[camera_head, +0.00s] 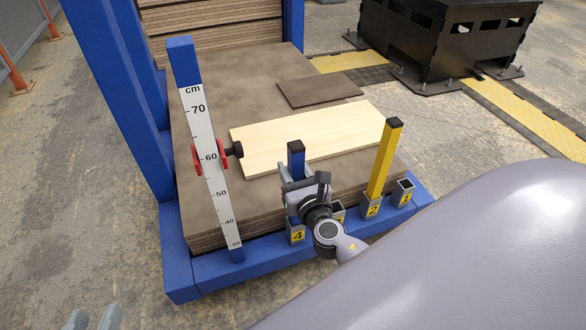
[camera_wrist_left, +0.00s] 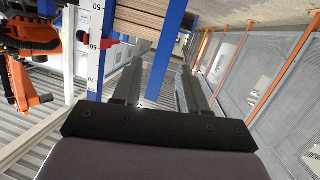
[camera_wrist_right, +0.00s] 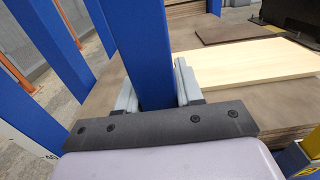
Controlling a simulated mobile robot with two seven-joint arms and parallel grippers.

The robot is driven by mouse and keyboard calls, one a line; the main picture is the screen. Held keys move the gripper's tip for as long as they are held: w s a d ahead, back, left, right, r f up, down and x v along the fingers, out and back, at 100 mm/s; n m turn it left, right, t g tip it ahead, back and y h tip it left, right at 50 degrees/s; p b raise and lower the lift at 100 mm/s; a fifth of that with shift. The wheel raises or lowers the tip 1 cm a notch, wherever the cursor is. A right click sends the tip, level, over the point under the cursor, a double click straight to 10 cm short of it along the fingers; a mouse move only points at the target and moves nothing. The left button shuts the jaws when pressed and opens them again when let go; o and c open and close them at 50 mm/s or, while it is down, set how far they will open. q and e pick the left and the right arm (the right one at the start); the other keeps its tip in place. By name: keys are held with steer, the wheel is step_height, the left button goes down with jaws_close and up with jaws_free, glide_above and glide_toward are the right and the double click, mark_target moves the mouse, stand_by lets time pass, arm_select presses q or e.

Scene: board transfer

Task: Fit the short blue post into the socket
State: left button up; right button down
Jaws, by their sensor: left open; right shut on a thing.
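The short blue post (camera_head: 296,158) has a black cap and stands roughly upright between the fingers of my right gripper (camera_head: 292,174). The right wrist view shows the blue post (camera_wrist_right: 148,50) clamped between both fingers (camera_wrist_right: 155,88). Socket 4 (camera_head: 296,234), a grey square holder, is below it on the blue front beam. My gripper hides part of the post, so I cannot tell whether its lower end is in the socket. My left gripper (camera_head: 93,318) is open and empty at the bottom left, away from the stand; its fingers (camera_wrist_left: 158,85) are apart in its wrist view.
A yellow post (camera_head: 385,160) stands in socket 2 (camera_head: 370,205). Socket 1 (camera_head: 404,192) is empty; socket 3 (camera_head: 338,212) is partly hidden by my arm. A white ruler post (camera_head: 208,150) with a red clamp rises at left. A pale board (camera_head: 310,138) lies on the brown stack.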

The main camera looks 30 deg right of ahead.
steer(key=c, duration=0.6)
jaws_free()
steer(key=shift+c, duration=0.2)
arm_select(q)
steer(key=shift+s, duration=0.1)
arm_select(e)
steer(key=shift+s, duration=0.1)
steer(key=p+v, duration=0.1)
steer(key=v, duration=0.6)
arm_select(q)
steer(key=shift+w+d+f+g, duration=0.15)
steer(key=shift+w+d+g, duration=0.05)
steer(key=shift+d+g, duration=0.1)
